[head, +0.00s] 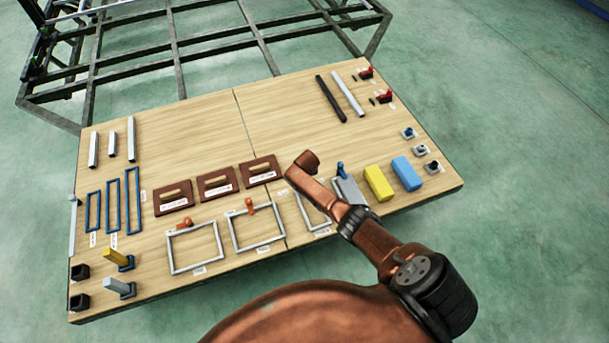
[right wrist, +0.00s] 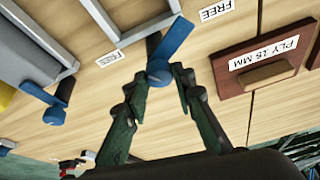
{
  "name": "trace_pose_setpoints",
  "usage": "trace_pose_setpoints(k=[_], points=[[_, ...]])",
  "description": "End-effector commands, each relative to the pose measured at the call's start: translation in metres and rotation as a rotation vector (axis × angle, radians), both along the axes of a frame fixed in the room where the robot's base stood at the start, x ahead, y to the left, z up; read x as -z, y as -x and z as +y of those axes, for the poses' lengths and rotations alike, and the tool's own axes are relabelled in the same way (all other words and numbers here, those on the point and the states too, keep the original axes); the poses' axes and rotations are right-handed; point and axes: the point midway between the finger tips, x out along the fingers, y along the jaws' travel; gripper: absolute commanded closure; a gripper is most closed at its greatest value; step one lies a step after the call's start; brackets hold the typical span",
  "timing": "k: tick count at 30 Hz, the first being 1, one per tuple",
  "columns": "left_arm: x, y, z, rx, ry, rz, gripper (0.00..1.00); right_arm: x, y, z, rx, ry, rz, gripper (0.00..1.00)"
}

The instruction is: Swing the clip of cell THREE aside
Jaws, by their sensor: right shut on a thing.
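In the right wrist view, the blue clip of cell THREE (right wrist: 176,36) stands at the edge of a grey rectangular frame (right wrist: 100,20). My right gripper (right wrist: 160,80) is shut on this clip, with its dark green fingers on either side of the round blue end. The bar of the clip slants up and right from the fingers. In the head view my right arm hides the clip and part of the cell THREE frame (head: 327,217), and the right fingers cannot be seen. My left gripper is in neither view.
Two open frames (head: 169,255) with orange clips (head: 250,206) lie to the left. A grey piece (head: 350,193) with another blue clip (head: 340,168) is close on the right. Brown handled boards (head: 217,190) lie behind; yellow (head: 379,190) and blue blocks (head: 407,181) stand right.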

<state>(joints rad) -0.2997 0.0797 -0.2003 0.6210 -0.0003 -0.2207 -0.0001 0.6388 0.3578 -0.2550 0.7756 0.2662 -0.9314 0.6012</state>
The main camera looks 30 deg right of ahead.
Motion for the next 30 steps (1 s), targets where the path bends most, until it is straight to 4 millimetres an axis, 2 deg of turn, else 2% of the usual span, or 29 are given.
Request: trace_pose_setpoints(k=[15,30], points=[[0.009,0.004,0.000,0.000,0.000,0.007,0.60,0.004,0.000,0.004,0.442,-0.002,0.005,1.00],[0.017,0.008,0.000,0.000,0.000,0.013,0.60,0.003,-0.001,0.004,0.617,-0.003,0.004,1.00]])
